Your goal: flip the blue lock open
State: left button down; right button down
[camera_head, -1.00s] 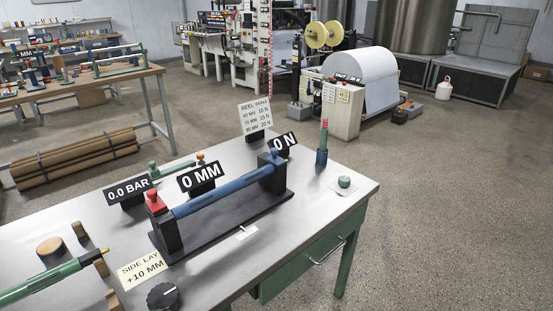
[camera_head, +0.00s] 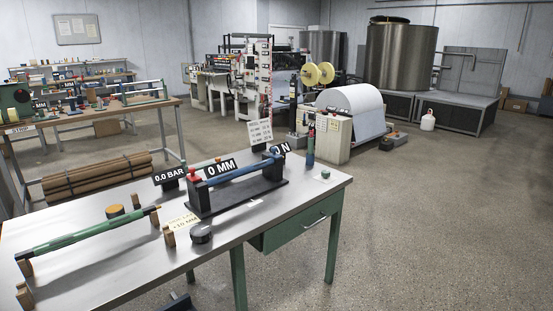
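The roller stand (camera_head: 236,194) is a black base with two end posts on the steel-topped table. A blue roller (camera_head: 236,174) lies across it, between the posts. A small blue part (camera_head: 271,154), which looks like the blue lock, sits on top of the right post. It is too small to tell whether it is open or closed. A red lock-like part (camera_head: 194,175) sits on the left post. Neither of my grippers is in view, and nothing of mine touches the stand.
A green roller (camera_head: 90,234) lies on wooden supports at the table's left. A black knob (camera_head: 201,234), a wooden disc (camera_head: 115,211), a green button (camera_head: 325,174) and a dark upright holder (camera_head: 310,150) stand around. Signs line the back.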

aim_at(275, 156)
jog(key=z, duration=0.45)
jog(key=i, duration=0.55)
jog(key=z, duration=0.85)
jog(key=i, duration=0.95)
jog(key=u, duration=0.45)
jog(key=i, duration=0.75)
jog(key=u, duration=0.6)
